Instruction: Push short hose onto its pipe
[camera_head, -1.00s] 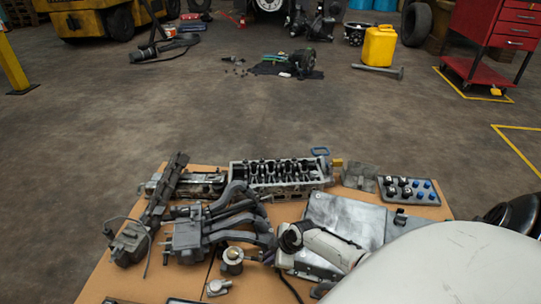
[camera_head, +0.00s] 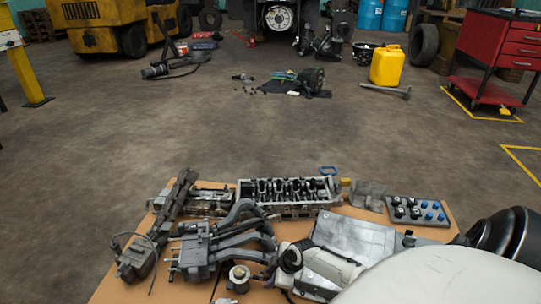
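A grey part with several curved dark pipes (camera_head: 240,238) lies on the left half of the tan workboard (camera_head: 130,280). I cannot make out which piece is the short hose or which pipe is its own. My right gripper (camera_head: 281,266) appears small and dark at the left end of my white wrist, over the board just right of the curved pipes. Its fingertips are too small and dark to show whether they are open or what they hold. My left gripper is not in view.
A cylinder head (camera_head: 288,196) lies along the board's back edge. A flat grey plate (camera_head: 355,236) and a tray of small black and blue parts (camera_head: 417,210) lie to the right. A small round metal part (camera_head: 238,277) sits near the front.

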